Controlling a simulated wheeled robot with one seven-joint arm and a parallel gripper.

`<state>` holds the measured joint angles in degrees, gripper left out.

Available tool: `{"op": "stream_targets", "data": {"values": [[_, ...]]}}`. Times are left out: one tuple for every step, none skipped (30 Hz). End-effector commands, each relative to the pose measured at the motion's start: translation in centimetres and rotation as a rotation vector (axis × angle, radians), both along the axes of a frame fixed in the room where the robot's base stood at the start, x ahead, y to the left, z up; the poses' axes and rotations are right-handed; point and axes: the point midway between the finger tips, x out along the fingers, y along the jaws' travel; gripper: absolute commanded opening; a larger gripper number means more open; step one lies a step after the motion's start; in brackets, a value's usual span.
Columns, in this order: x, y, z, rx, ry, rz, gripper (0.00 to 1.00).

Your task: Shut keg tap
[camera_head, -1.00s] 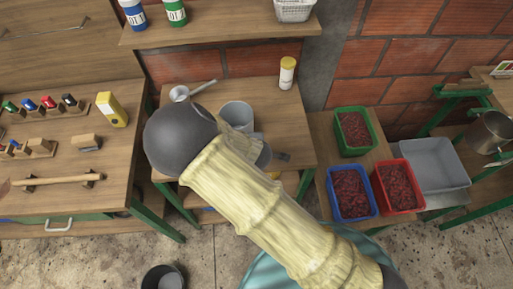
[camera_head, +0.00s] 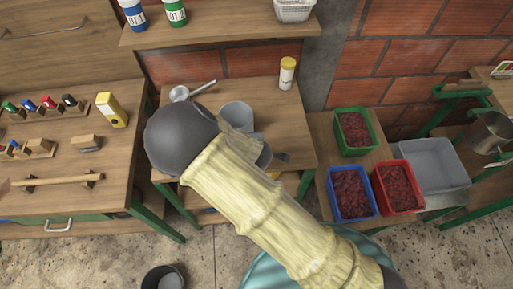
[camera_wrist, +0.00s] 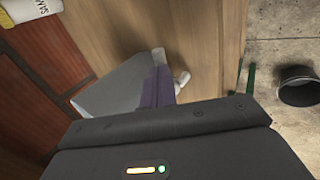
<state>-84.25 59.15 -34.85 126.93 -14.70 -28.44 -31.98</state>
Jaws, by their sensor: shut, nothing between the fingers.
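A grey bucket-like vessel (camera_head: 236,115) stands on the middle table, partly hidden behind my arm. In the wrist view, a grey vessel (camera_wrist: 108,92) lies just left of the fingers. A small pale knob-like part (camera_wrist: 182,79) shows right of the fingers; it may be the tap, but I cannot tell whether it is open or shut. My gripper (camera_wrist: 158,76) is shut and empty, beside the vessel and close to the pale part. Whether it touches either is unclear. My arm hides much of this area in the head view.
A metal scoop (camera_head: 192,91) and a yellow-capped white jar (camera_head: 287,73) are on the table. Green (camera_head: 353,131), blue (camera_head: 350,193) and red (camera_head: 397,187) crates of red fruit stand to the right. A dark bucket (camera_head: 162,278) is on the floor.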

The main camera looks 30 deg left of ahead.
Motion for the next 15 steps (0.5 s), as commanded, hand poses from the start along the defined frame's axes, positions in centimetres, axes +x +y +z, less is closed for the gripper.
{"op": "stream_targets", "data": {"values": [[0.0,0.0,0.0,0.0,0.0,0.0,0.0],[0.0,0.0,0.0,0.0,0.0,0.0,0.0],[0.0,0.0,0.0,0.0,0.0,0.0,0.0],[0.0,0.0,0.0,0.0,0.0,0.0,0.0],[-0.1,0.1,0.0,0.0,0.0,0.0,0.0],[-0.2,0.2,0.0,0.0,0.0,0.001,0.0],[-0.2,0.2,0.0,0.0,0.0,0.001,0.0],[-0.3,0.3,0.0,0.0,0.0,0.001,0.0],[-0.4,0.5,0.0,0.0,0.0,0.001,0.0],[-0.5,0.6,0.0,0.001,0.0,0.002,0.0],[-0.6,0.7,0.0,0.001,0.0,0.002,0.0],[-0.7,0.8,0.0,0.001,0.0,0.002,0.0],[-0.8,0.9,0.0,0.001,0.0,0.002,0.0],[-0.9,0.9,0.0,0.001,0.0,0.002,0.0],[-1.0,1.0,0.0,0.001,0.0,0.002,0.0]]}}
